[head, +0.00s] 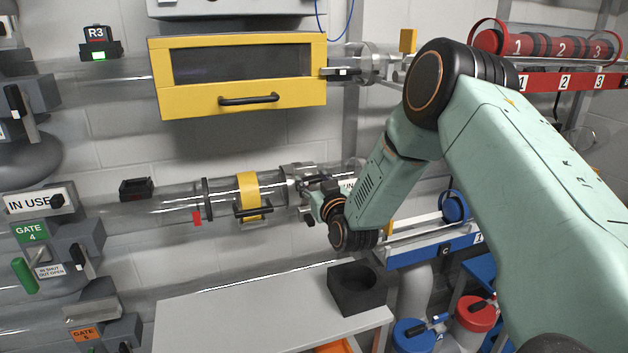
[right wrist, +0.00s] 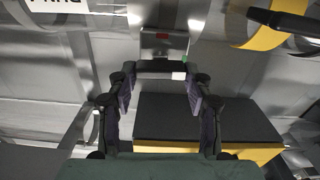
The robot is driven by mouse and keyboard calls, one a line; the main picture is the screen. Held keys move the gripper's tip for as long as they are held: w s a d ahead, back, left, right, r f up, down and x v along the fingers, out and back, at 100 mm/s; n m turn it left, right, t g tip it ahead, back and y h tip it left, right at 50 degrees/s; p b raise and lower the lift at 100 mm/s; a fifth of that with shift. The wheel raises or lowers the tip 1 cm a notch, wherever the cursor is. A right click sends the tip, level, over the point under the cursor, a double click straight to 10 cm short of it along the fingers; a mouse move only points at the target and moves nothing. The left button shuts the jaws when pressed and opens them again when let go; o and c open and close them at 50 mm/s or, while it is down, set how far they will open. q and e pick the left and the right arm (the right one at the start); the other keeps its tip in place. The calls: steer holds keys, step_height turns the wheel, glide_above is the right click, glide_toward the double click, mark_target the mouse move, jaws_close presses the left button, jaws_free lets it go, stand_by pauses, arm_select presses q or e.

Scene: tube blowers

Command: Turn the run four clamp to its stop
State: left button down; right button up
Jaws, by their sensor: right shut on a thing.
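The run four clamp (head: 297,172) is a metal collar on the lower clear tube, just right of the yellow sleeve (head: 249,194). My right gripper (head: 313,194) is at the clamp's right side, partly hidden by its own wrist. In the right wrist view my right gripper (right wrist: 160,76) is shut on the clamp's handle, a dark bar with a light end between the fingers. A grey block with a red mark (right wrist: 165,37) sits just beyond the bar. The label beside the clamp is partly covered by my arm. My left gripper does not show.
A yellow-framed box (head: 243,76) hangs on the upper tube above. The gate 4 panel (head: 32,232) is at the left. A grey bench (head: 245,312) with a black holder (head: 357,290) lies below. A blue rack (head: 432,249) stands behind my right arm.

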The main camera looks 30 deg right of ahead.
steer(key=n+p, duration=0.1)
steer(key=n, duration=0.1)
steer(key=n+p, duration=0.2)
steer(key=shift+a+r, duration=0.1)
steer(key=shift+r, duration=0.1)
steer(key=n+p, duration=0.3)
steer(key=n, duration=0.1)
steer(key=shift+w+n, duration=0.1)
steer(key=shift+n, duration=0.2)
steer(key=n+p, duration=0.3)
steer(key=n, duration=0.1)
steer(key=shift+a+f+n, duration=0.1)
steer(key=shift+f+n, duration=0.05)
steer(key=shift+n, duration=0.15)
steer(key=shift+f+n+p, duration=0.1)
steer(key=shift+n+p, duration=0.95)
steer(key=shift+n, duration=0.95)
steer(key=o, duration=1.2)
steer(key=shift+w+f, duration=0.1)
steer(key=shift+f, duration=0.05)
steer(key=shift+c, duration=0.2)
steer(key=shift+s, duration=0.2)
